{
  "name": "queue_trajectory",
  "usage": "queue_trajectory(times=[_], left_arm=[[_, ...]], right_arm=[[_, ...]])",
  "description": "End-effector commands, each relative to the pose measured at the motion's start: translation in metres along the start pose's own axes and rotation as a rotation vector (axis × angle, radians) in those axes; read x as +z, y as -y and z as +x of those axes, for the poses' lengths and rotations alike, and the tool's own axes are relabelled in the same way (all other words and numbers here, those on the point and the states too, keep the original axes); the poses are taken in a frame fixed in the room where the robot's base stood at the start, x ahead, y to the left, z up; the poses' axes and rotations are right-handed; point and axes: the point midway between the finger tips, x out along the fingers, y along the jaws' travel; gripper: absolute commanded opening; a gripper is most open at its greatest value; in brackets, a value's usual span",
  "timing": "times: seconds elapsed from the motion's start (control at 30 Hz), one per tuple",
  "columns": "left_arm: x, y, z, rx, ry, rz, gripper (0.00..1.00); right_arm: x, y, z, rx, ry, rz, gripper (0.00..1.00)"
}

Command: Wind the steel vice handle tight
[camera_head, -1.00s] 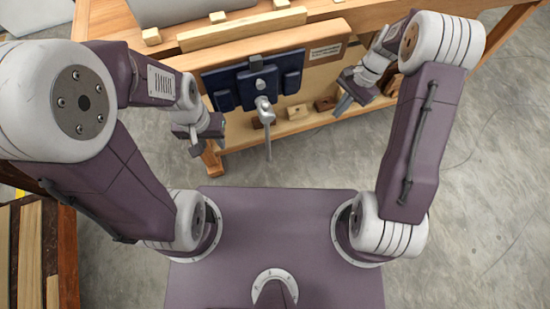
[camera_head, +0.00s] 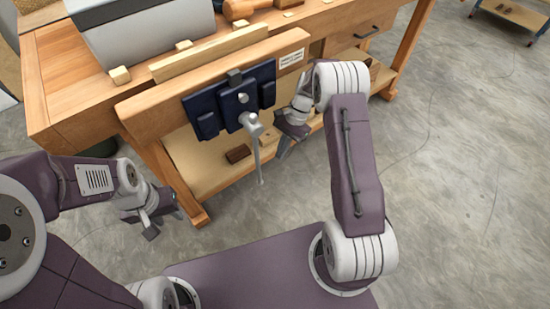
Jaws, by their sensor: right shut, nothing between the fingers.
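The dark blue vice (camera_head: 206,117) is mounted on the front of the wooden bench. Its steel handle (camera_head: 258,165) hangs nearly straight down from the grey screw hub (camera_head: 250,120), tilted slightly. My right gripper (camera_head: 281,155) is shut and empty, just right of the handle; a small gap shows between them. My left gripper (camera_head: 150,232) is low and to the left, well away from the vice and handle. Its fingers are small and seen from above, so I cannot tell whether they are open.
The wooden bench (camera_head: 70,125) fills the upper left, with a grey box (camera_head: 145,35), a mallet (camera_head: 240,9) and small wood blocks on top. A dark brown block (camera_head: 238,154) lies on the lower shelf. Open concrete floor (camera_head: 450,170) lies to the right.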

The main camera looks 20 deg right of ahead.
Motion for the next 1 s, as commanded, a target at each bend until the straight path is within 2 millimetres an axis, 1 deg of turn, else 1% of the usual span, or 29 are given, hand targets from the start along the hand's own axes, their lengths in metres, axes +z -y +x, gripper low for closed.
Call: queue_trajectory(times=[0.03, 0.33, 0.4, 0.5, 0.6, 0.73, 1.0], left_arm=[[0.001, 0.0, 0.011, 0.0, 0.0, 0.0, 0.36], [0.004, 0.001, 0.04, 0.0, 0.0, 0.0, 0.36], [0.005, 0.001, 0.043, 0.0, 0.001, 0.0, 0.36], [0.005, 0.001, 0.048, 0.0, 0.0, 0.0, 0.36], [0.005, 0.001, 0.05, 0.0, 0.0, 0.0, 0.36], [0.005, 0.001, 0.05, 0.0, 0.0, 0.0, 0.36], [0.005, 0.001, 0.049, 0.0, 0.0, 0.0, 0.36]], right_arm=[[-0.002, -0.001, 0.017, 0.003, 0.002, -0.001, 0.0], [-0.002, -0.001, 0.081, 0.002, 0.0, -0.002, 0.0], [0.013, 0.0, 0.08, 0.001, -0.001, -0.005, 0.0], [0.026, 0.0, 0.082, 0.0, -0.002, -0.003, 0.0], [0.035, 0.0, 0.083, 0.0, -0.001, -0.003, 0.0], [0.038, 0.0, 0.083, 0.0, -0.002, -0.002, 0.0], [0.039, 0.0, 0.082, 0.0, -0.001, -0.001, 0.0]])
